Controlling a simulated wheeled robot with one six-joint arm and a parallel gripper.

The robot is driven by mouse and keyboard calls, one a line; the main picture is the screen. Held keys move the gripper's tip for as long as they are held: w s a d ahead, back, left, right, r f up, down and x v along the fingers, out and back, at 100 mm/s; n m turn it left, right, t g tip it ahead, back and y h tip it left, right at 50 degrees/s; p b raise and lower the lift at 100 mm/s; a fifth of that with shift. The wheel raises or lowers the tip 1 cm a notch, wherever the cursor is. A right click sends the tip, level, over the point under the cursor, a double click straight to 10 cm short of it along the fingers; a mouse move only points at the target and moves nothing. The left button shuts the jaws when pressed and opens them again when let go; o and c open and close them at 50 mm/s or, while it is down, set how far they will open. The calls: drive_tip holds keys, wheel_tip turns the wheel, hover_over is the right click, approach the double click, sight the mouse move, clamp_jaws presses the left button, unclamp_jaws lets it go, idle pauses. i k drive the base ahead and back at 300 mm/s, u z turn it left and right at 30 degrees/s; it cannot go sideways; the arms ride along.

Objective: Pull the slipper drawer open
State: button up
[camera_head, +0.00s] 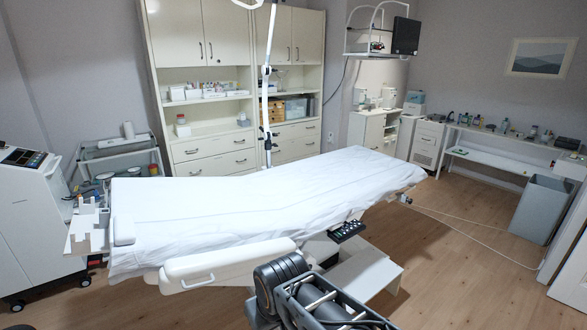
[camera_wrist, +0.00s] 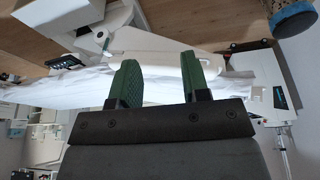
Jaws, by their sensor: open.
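The couch (camera_head: 250,190) has a white sheet and stands across the middle of the head view. A white box-like base part (camera_head: 362,275) shows under its near side, partly hidden by my arm. I cannot tell for sure whether this is the slipper drawer; no open drawer shows there. My gripper (camera_wrist: 160,78) is open and empty in the wrist view, its two green fingers apart. That view looks upside down. The couch's white padded armrest (camera_wrist: 155,60) and sheet (camera_wrist: 65,90) show beyond the fingers, and contact cannot be judged. The fingertips are not clear in the head view.
A dark hand control (camera_head: 348,231) hangs at the couch's near side. Tall cabinets (camera_head: 212,150) with shut drawers stand behind. A white machine (camera_head: 38,215) is at left, a grey bin (camera_head: 541,208) at right. Wooden floor (camera_head: 460,270) is clear at front right, except for a thin cable.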

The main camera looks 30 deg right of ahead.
sight(299, 159)
drive_tip(key=z, duration=2.45)
drive_tip(key=i, duration=6.35)
drive_tip(key=u, duration=2.4)
drive_tip(key=i, duration=1.7)
drive_tip(key=z, duration=0.05)
